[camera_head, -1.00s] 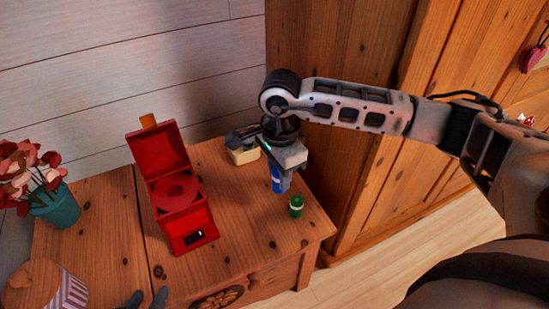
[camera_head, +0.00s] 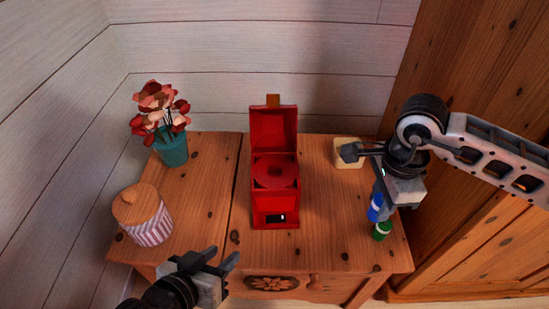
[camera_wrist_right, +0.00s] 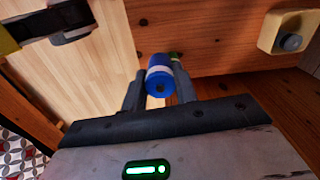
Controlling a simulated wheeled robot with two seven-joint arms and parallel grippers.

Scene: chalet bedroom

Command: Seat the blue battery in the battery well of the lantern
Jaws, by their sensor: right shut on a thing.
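The red lantern (camera_head: 275,212) stands upright mid-table with its lid raised, and its round well (camera_head: 275,172) faces up. My right gripper (camera_head: 382,203) is to the right of the lantern, shut on the blue battery (camera_head: 375,208). In the right wrist view the blue battery (camera_wrist_right: 160,76), with a pale band, sits between the two fingers (camera_wrist_right: 160,92). Whether it clears the table is hard to tell. My left gripper (camera_head: 223,256) is open and empty at the table's front edge, left of the lantern.
A green battery (camera_head: 382,231) stands just in front of the blue one. A cream block (camera_head: 348,154) with a knob lies behind my right gripper. A flower pot (camera_head: 172,150) and striped jar (camera_head: 146,219) stand on the left. A wooden wardrobe (camera_head: 480,70) borders the right.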

